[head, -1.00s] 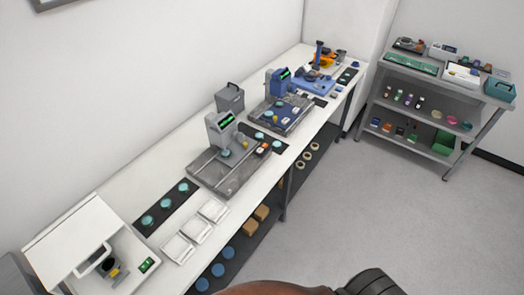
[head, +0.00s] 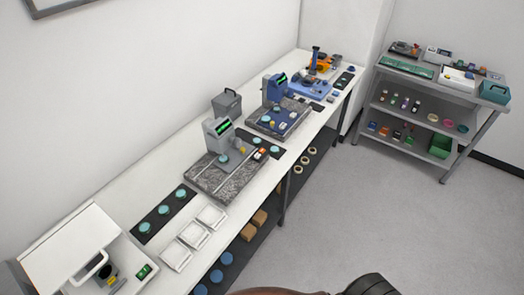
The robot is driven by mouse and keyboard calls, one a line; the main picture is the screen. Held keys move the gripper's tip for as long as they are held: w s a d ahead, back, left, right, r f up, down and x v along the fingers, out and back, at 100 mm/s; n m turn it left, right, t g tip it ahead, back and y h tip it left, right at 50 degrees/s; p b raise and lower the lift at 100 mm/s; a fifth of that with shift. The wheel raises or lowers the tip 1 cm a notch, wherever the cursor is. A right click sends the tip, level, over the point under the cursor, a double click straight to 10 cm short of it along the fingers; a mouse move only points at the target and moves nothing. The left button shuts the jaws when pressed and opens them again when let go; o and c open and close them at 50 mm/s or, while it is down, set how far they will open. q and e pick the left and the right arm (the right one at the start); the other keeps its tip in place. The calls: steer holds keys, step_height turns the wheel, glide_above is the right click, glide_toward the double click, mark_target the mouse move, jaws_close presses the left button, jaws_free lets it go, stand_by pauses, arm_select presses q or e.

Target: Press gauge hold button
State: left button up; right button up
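A grey gauge stand (head: 217,132) with a lit green display is on a speckled stone plate (head: 208,181) at the middle of the long bench. A similar blue gauge stand (head: 272,91) with a green display stands on another stone plate farther back. A small box with orange and white faces (head: 260,152) sits on the right side of the grey gauge's plate. The hold button is too small to make out. Neither of my grippers is in view. A brown and black part at the bottom edge seems to be mine.
The white bench (head: 113,206) runs along the wall. A white hooded instrument (head: 70,243) is at its near left end. A dark mat (head: 154,217) with teal discs and several white trays (head: 211,216) lie between. A grey shelf trolley (head: 467,97) stands right. Floor between is clear.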

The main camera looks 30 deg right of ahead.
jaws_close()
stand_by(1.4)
